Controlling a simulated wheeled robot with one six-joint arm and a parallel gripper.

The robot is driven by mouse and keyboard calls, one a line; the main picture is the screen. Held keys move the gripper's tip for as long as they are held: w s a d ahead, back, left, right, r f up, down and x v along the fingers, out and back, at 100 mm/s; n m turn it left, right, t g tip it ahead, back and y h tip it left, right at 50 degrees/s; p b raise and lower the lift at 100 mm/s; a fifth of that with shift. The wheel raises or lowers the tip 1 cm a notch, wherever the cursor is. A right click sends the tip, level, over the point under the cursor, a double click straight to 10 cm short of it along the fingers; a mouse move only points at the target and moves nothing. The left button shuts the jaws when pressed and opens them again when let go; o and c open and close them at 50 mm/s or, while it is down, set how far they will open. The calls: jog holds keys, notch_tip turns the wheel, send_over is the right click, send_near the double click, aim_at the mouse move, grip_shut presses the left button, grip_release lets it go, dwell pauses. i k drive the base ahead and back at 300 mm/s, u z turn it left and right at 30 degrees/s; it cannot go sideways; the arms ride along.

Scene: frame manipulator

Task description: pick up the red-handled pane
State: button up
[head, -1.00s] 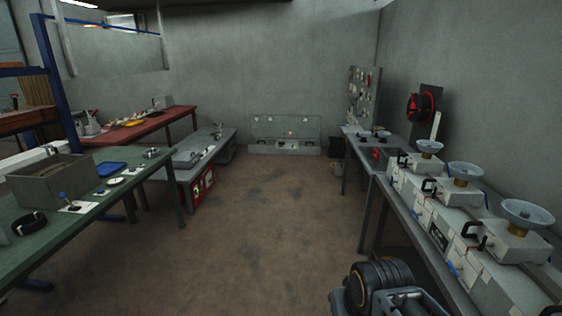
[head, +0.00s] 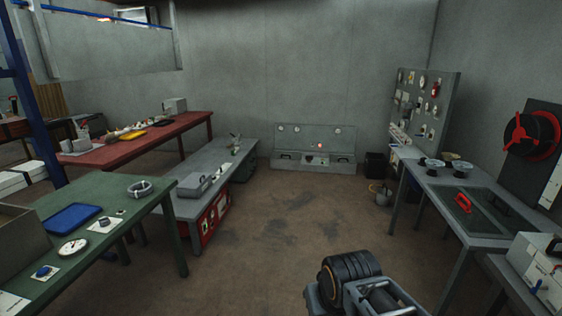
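The pane (head: 481,221) is a dark, flat sheet lying on the grey table at the right of the head view. A red handle (head: 463,203) stands up from its left part. A second, dark handle (head: 501,204) shows to the right of the red one; I cannot tell whether it belongs to the same sheet. Part of my arm, with a black ribbed joint, shows at the bottom, left of this table and apart from the pane. My gripper's fingers are not visible, so its opening and any load are hidden.
The grey table (head: 425,178) also bears small bowl-topped devices (head: 462,166). A black and red wheel (head: 531,135) stands behind it, and a white box (head: 533,262) is nearer at right. The green table (head: 150,205) is at left. The floor (head: 290,230) between is clear.

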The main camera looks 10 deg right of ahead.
aim_at(472, 217)
jog(key=z, duration=0.15)
jog(key=i, duration=2.35)
jog(key=z, duration=1.4)
jog(key=i, duration=1.8)
jog(key=z, duration=1.3)
jog(key=i, duration=0.3)
